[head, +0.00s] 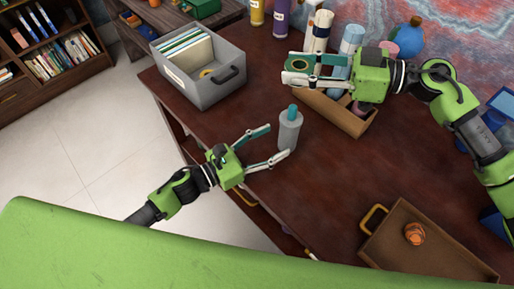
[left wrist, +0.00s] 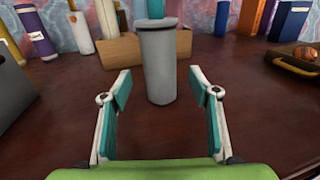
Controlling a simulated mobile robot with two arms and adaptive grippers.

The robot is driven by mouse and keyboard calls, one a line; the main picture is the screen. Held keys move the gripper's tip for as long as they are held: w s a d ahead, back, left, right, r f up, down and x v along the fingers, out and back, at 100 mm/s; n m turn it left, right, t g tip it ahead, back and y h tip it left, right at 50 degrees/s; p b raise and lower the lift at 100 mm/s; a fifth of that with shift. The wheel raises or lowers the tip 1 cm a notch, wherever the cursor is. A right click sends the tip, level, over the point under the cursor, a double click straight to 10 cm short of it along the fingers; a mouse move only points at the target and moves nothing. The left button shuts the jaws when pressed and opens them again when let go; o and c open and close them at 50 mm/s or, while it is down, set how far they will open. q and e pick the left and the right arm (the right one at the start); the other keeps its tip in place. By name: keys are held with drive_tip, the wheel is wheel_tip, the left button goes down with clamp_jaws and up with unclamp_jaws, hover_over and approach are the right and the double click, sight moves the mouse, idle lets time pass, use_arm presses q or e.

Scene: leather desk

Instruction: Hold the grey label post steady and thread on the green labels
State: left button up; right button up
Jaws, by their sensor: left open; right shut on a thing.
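The grey label post (head: 289,132) stands upright on the desk, a grey cylinder with a narrow teal top. It also shows in the left wrist view (left wrist: 158,66), centred just ahead of my left fingers. My left gripper (head: 276,143) is open, its fingertips close to the post on either side; contact cannot be made out. My right gripper (head: 301,67) is shut on a green label (head: 299,65) with a pale ring, held above the desk behind the post. The gripper's fingers partly hide the label.
A tan wooden box (head: 340,115) lies behind the post, below my right gripper. A grey file bin (head: 222,93) stands at the left edge. A brown tray (head: 385,243) with an orange ball is at front right. Bottles line the back.

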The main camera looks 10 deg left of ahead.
use_arm(q)
drive_tip(key=x, duration=0.6)
drive_tip(key=shift+w+d, duration=0.2)
drive_tip(key=c, duration=1.3)
use_arm(e)
drive_tip(key=m+t, duration=0.1)
drive_tip(key=t, duration=0.1)
hover_over(294, 106)
drive_tip(key=shift+s+f, duration=0.1)
drive_tip(key=shift+f, duration=2.7)
